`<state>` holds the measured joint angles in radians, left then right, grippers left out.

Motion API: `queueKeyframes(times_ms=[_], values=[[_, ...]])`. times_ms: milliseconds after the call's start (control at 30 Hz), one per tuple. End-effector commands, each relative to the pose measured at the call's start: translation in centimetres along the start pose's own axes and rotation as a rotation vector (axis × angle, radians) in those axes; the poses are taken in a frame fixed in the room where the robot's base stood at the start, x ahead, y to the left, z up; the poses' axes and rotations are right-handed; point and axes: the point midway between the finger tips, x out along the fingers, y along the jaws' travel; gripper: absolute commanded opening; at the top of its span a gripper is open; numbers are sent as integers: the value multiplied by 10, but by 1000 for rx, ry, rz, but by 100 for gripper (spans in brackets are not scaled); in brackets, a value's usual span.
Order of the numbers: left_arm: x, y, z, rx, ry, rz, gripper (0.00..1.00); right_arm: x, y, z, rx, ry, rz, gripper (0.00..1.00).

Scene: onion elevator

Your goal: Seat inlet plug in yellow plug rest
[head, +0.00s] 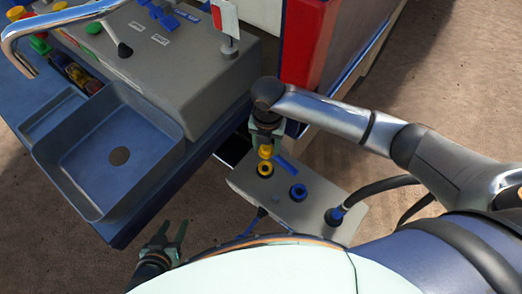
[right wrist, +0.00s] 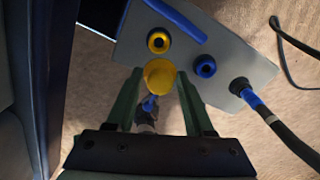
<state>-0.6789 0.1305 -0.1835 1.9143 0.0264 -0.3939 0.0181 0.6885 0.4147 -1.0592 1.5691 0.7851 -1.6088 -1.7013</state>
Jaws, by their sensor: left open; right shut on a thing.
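My right gripper (head: 266,146) is shut on the inlet plug, whose yellow end (head: 265,152) shows just below the fingers. In the right wrist view the yellow plug (right wrist: 160,75) is between the green fingers (right wrist: 160,90), with a small blue part behind it. The yellow plug rest (head: 265,170) is a ring on the grey box, right beside the plug's end; it also shows in the right wrist view (right wrist: 158,42). The plug appears outside the ring; whether they touch I cannot tell. My left gripper (head: 168,238) is open and empty at the lower left.
The grey box (head: 325,205) also carries a blue ring (head: 298,191), a blue bar (head: 286,165) and a black cable with a blue collar (head: 338,214). A blue sink bench (head: 120,190) stands left, a red and blue cabinet (head: 308,45) behind.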

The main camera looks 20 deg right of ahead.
Motion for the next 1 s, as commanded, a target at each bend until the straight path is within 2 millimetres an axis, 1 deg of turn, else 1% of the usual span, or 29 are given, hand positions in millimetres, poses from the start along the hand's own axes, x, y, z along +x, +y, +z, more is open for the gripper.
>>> queueKeyframes(times_ms=[200,433,633,700,900,1000], values=[[-2,0,-3,0,0,0,50,2,-3,8,0,-1,-1,0],[0,0,0,0,0,0,50,11,-3,8,-1,0,-1,0],[4,0,4,1,0,1,50,28,-3,7,-1,0,-1,0],[11,-1,11,1,2,1,50,38,-3,8,-1,-2,-1,0],[25,-2,27,1,0,1,50,56,-3,8,-1,-2,0,0],[27,-2,30,1,-2,1,50,63,-3,8,0,-1,-1,0]])
